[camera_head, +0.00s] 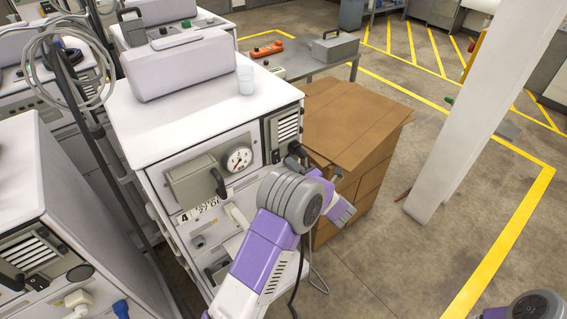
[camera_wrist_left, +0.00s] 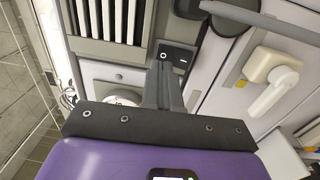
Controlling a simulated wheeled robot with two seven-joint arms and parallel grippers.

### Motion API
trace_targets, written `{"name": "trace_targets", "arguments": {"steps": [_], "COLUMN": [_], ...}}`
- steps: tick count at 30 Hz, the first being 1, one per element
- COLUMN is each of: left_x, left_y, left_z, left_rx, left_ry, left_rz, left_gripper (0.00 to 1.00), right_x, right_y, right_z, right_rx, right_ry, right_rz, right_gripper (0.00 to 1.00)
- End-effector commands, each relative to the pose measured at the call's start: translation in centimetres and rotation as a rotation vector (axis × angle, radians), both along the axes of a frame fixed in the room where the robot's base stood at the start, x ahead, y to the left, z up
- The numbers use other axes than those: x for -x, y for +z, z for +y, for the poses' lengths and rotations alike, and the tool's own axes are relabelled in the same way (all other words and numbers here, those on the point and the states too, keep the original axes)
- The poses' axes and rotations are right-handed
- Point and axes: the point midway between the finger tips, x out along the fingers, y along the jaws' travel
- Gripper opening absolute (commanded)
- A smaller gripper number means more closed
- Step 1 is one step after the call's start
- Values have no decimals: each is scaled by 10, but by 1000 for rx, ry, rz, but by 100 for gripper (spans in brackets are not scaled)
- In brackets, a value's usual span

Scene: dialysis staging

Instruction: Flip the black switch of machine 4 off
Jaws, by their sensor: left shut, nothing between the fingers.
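Machine 4 (camera_head: 150,135) is a white cabinet with a "4" label and a round gauge on its front. Its black switch (camera_wrist_left: 174,54), marked O and I, shows in the left wrist view beside the lower end of a vent grille. The switch is hard to make out in the head view. My left gripper (camera_head: 297,153) is at the upper right of the machine's front. In the left wrist view its fingers (camera_wrist_left: 164,70) are together and empty, with the tips right at the switch's lower edge. I cannot tell whether they touch it. My right gripper is out of view.
A cardboard box (camera_head: 345,120) stands right beside the machine. A white pillar (camera_head: 470,110) rises farther right. A grey handle bar (camera_wrist_left: 245,14) and a white lever (camera_wrist_left: 270,90) stick out near my left gripper.

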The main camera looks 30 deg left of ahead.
Motion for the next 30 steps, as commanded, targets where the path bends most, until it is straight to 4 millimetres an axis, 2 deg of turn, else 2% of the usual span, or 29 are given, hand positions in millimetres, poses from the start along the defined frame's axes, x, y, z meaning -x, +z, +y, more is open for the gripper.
{"name": "trace_targets", "arguments": {"steps": [1, 6, 12, 18, 30], "left_x": [4, 20, 32, 36, 36], "left_y": [2, 8, 12, 13, 13], "left_z": [-14, -49, -77, -86, -86], "left_rx": [2, 1, 1, 1, 1], "left_ry": [-6, -5, -3, 0, -1], "left_rz": [1, 1, 1, 1, 1], "left_gripper": [0, 0, 0, 0, 0], "right_x": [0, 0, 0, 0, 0], "right_y": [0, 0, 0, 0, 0], "right_z": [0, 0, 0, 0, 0], "right_rx": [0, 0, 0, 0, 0], "right_ry": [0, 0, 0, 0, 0], "right_rz": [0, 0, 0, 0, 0], "right_gripper": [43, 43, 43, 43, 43]}}
